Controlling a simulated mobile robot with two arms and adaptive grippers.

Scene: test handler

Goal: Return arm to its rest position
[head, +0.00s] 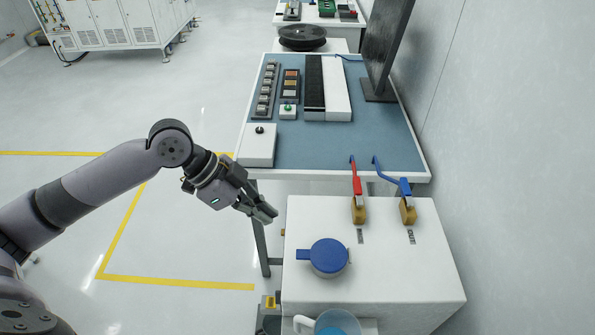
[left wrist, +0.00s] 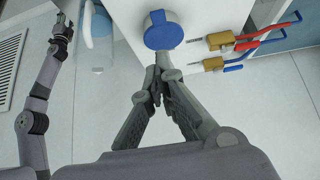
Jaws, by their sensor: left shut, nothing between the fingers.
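My left gripper (head: 262,212) is shut and empty. In the head view it hangs in front of the blue-topped bench, left of the white cabinet and apart from the blue cap. The left wrist view shows its fingers closed together at the tips (left wrist: 160,72), lined up below the blue cap (left wrist: 163,33) in the picture. My right arm shows at the left of the left wrist view, with its gripper (left wrist: 62,25) small at the top; whether that is open or shut I cannot tell.
The white cabinet (head: 390,280) carries the blue cap (head: 328,257), a red-handled valve (head: 357,187) and a blue-handled valve (head: 395,180). A jug (head: 338,322) is at the bottom. The bench (head: 385,140) holds switch panels and a monitor (head: 385,45). Open floor lies left.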

